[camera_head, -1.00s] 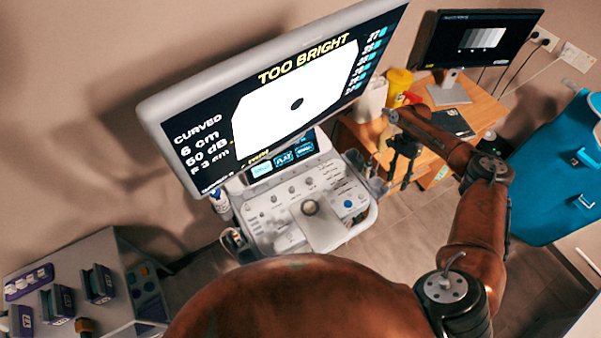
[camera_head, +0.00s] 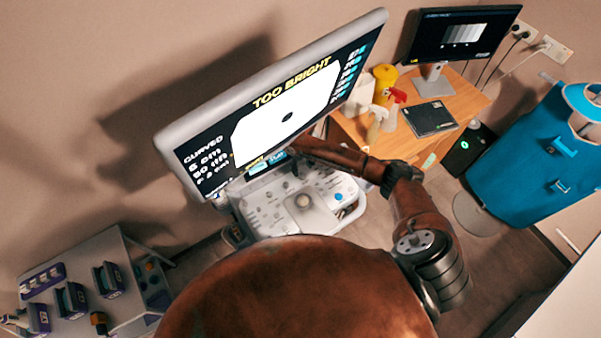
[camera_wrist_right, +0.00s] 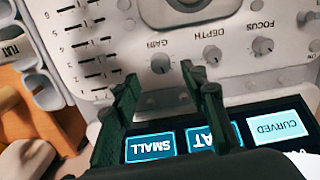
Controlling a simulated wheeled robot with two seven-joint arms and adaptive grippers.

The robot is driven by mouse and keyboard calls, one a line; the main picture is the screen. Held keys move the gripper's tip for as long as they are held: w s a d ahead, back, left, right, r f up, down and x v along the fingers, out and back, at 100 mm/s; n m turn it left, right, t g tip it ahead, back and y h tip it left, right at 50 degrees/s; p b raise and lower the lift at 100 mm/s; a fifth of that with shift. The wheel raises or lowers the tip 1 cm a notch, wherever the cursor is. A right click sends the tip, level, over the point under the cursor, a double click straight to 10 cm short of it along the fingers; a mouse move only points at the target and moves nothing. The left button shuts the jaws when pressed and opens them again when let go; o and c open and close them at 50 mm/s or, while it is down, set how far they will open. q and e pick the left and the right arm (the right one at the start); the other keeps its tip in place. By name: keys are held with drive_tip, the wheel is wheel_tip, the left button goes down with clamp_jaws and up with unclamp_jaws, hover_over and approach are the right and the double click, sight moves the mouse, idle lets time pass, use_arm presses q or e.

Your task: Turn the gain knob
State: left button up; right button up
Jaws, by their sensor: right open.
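The gain knob (camera_wrist_right: 160,64) is a small grey knob beside its GAIN label on the white console panel, in the right wrist view. My right gripper (camera_wrist_right: 160,82) is open, its two dark fingers on either side of the line to the knob. The knob shows just beyond the gap between the fingertips; I cannot tell whether they touch it. In the head view the right gripper (camera_head: 296,166) is over the console (camera_head: 268,212), below the monitor, partly hidden by my arm. The monitor (camera_head: 290,115) reads TOO BRIGHT. My left gripper is not in view.
The depth knob (camera_wrist_right: 212,55) and focus knob (camera_wrist_right: 262,46) sit right of the gain knob. Sliders (camera_wrist_right: 92,50) lie to its left, lit buttons (camera_wrist_right: 150,148) below. A wooden desk (camera_head: 455,88) with bottles stands right of the console. A purple-and-grey rack unit (camera_head: 85,285) is lower left.

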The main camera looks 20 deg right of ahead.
sight(302, 175)
drive_tip(key=shift+f, duration=2.65)
drive_tip(key=shift+c, duration=0.5)
clamp_jaws()
